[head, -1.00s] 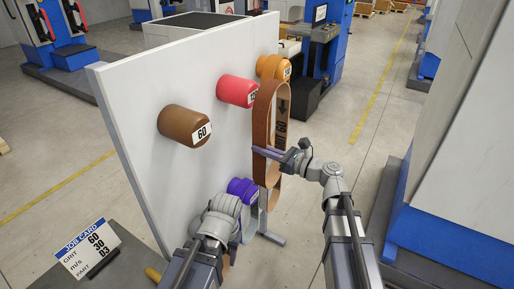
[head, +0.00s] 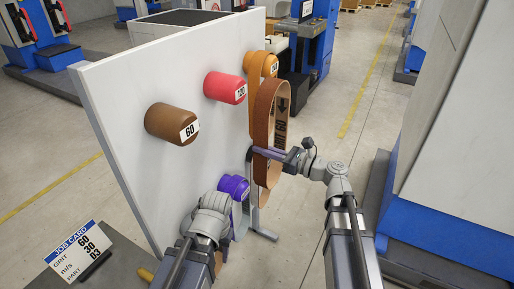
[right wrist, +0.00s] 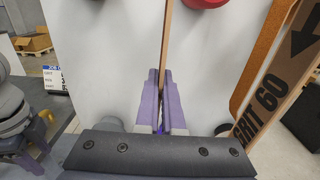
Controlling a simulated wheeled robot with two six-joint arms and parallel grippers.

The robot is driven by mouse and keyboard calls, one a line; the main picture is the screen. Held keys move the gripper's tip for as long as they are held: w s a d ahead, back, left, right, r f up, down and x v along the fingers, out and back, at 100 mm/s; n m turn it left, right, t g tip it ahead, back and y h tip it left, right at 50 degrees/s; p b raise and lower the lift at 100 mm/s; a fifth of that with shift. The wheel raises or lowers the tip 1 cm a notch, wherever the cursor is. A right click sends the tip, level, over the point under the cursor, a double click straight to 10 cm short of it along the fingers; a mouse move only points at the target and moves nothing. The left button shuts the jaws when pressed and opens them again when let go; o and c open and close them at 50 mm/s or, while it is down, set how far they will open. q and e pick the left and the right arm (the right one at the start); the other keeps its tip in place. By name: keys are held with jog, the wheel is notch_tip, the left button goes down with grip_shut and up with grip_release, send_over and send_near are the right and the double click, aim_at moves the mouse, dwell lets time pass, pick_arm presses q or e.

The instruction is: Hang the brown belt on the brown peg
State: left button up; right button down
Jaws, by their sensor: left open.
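The brown belt (head: 271,108) is a tall loop marked GRIT 60, hanging upright near the board's right edge. My right gripper (head: 268,153) is shut on one strand of it; in the right wrist view the strand runs between the purple fingers (right wrist: 165,105), and the printed strand (right wrist: 272,98) shows at right. The brown peg (head: 172,124), labelled 60, sticks out of the board's left part, bare, apart from the belt. My left gripper's fingers (right wrist: 35,145) show open and empty in the right wrist view; in the head view they are hidden by its arm.
The white board (head: 125,150) also carries a red peg (head: 225,88), an orange peg (head: 263,64) with an orange belt beside the brown one, and a purple peg (head: 236,187) low down. A job card (head: 75,255) reading grit 60 stands at lower left.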

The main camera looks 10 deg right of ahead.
jog(key=v, duration=0.3)
jog(key=shift+s+d, duration=0.15)
jog(key=shift+d, duration=0.1)
jog(key=shift+a, duration=0.1)
dwell(2.5)
